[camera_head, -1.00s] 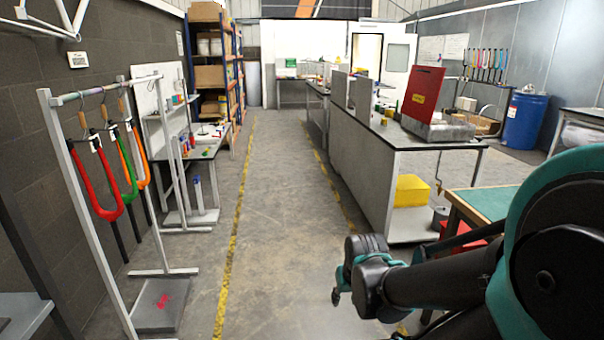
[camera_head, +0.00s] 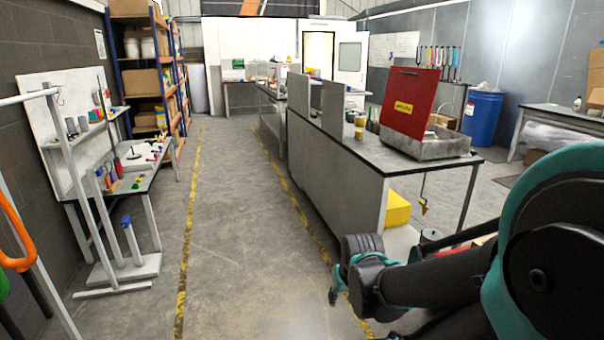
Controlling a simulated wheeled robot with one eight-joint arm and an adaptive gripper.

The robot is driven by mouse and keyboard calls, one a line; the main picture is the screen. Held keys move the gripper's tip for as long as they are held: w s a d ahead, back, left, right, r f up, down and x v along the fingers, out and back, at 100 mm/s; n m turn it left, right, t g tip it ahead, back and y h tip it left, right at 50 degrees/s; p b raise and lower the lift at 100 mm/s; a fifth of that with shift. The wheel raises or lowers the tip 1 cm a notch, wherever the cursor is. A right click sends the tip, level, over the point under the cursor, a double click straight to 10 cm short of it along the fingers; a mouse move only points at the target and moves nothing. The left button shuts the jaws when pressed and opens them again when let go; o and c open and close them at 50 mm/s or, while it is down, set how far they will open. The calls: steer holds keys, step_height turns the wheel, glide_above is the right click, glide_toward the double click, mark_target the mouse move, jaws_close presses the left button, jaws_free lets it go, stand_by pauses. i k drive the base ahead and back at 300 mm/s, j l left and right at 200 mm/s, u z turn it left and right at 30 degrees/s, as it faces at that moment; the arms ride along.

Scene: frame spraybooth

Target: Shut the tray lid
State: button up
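A grey metal tray (camera_head: 432,146) sits on the near end of the long workbench at right of centre. Its red lid (camera_head: 411,101) with a yellow label stands open, tilted up and leaning back from the tray. My folded arm fills the lower right. My gripper (camera_head: 338,287) points down at the lower middle, in front of the bench and well short of the tray. Its fingers are small and partly hidden, so I cannot tell whether they are open or shut.
The long bench (camera_head: 340,138) has upright grey panels along its left edge. A yellow box (camera_head: 397,209) sits under it. A clear aisle with yellow lines runs ahead. A side table (camera_head: 139,177) stands left, a blue barrel (camera_head: 482,119) behind the bench.

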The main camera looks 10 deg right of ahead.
mark_target(408, 102)
steer(key=i+l+z, duration=0.45)
steer(key=i+z, duration=0.2)
steer(key=i, duration=0.1)
